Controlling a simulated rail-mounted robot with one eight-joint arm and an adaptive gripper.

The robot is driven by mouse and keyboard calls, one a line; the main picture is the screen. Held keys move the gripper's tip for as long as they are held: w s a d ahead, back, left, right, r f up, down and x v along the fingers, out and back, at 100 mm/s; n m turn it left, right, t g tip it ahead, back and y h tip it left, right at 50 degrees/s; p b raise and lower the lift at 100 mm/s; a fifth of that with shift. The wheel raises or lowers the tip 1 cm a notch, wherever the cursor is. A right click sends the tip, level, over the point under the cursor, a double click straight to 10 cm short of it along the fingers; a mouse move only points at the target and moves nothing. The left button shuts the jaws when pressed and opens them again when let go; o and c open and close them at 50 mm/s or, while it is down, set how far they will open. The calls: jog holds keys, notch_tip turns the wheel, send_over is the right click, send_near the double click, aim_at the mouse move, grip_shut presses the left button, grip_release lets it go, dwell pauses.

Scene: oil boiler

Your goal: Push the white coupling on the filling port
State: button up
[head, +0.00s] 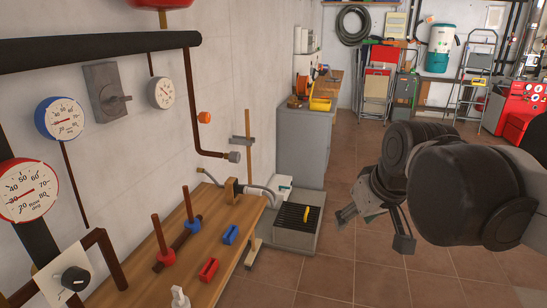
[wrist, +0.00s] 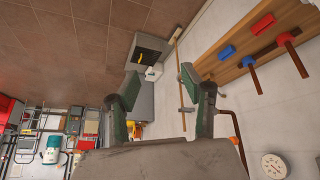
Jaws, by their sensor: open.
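A small white fitting (head: 180,297) stands at the near end of the wooden bench, cut off by the bottom edge of the head view; I cannot tell whether it is the white coupling. My gripper (head: 374,228) is open and empty, over the floor to the right, well apart from these. It also shows open in the wrist view (wrist: 160,82).
The wooden bench (head: 222,258) carries red and blue blocks and upright-handled valves. A grated box (head: 296,228) with a yellow item stands beyond it. A grey cabinet (head: 305,140) stands by the wall. Tiled floor between bench and arm is clear.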

jog(key=w+a+r+n+g+y+p, duration=0.1)
jog(key=w+a+r+n+p, duration=0.2)
jog(key=w, duration=1)
jog(key=n+g+y+p, duration=0.2)
jog(key=n+g+p, duration=0.2)
jog(key=n, duration=0.5)
send_over(260, 190)
jog(key=s+d, duration=0.1)
jog(key=d, duration=0.4)
notch_tip(260, 190, down, 10)
jog(key=shift+m, duration=0.3)
jog(key=x, duration=1.4)
jog(key=shift+a+r, duration=0.1)
grip_shut()
